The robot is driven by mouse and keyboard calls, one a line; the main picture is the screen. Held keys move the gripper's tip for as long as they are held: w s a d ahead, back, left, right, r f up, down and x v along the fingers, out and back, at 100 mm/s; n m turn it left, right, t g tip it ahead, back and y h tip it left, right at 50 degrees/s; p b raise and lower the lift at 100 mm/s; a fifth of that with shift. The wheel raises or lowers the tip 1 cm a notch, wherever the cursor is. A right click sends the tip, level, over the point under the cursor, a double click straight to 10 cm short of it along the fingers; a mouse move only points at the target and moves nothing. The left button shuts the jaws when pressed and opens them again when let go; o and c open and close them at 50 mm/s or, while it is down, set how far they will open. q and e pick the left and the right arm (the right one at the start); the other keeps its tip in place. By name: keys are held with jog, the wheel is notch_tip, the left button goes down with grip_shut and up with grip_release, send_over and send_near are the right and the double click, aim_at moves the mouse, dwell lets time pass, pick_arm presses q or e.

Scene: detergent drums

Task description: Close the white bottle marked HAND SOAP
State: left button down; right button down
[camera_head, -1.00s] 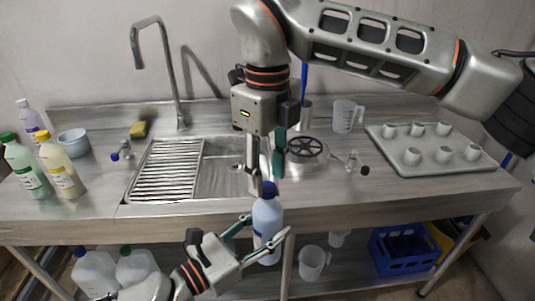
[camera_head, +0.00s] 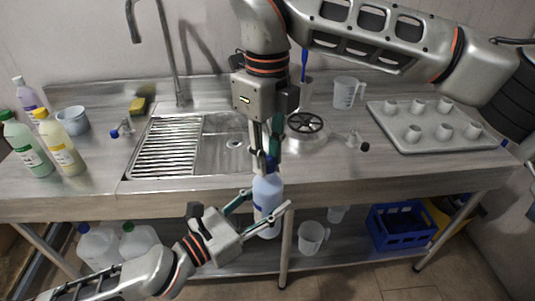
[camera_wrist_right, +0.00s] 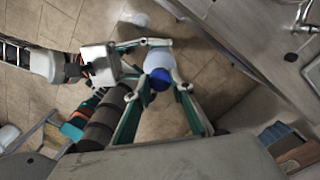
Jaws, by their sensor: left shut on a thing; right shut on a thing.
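A white bottle (camera_head: 267,190) with a blue cap is held upright in front of the counter edge; its label is too small to read. My left gripper (camera_head: 265,206) is shut on the bottle's body from the left and below. My right gripper (camera_head: 268,154) points down from above and is shut on the blue cap (camera_wrist_right: 160,79). In the right wrist view its two green fingers are on either side of the cap, and the white shoulder (camera_wrist_right: 160,59) shows behind it. The fingers hide most of the cap in the head view.
Bottles with green (camera_head: 27,146) and yellow caps (camera_head: 60,146) stand at the counter's left. The sink (camera_head: 222,150) is behind the held bottle. A tray of cups (camera_head: 405,146) is at right. Jugs (camera_head: 312,237) and a blue crate (camera_head: 401,229) are on the lower shelf.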

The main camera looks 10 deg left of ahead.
jog(key=c, duration=1.7)
grip_release()
notch_tip(320, 180, up, 12)
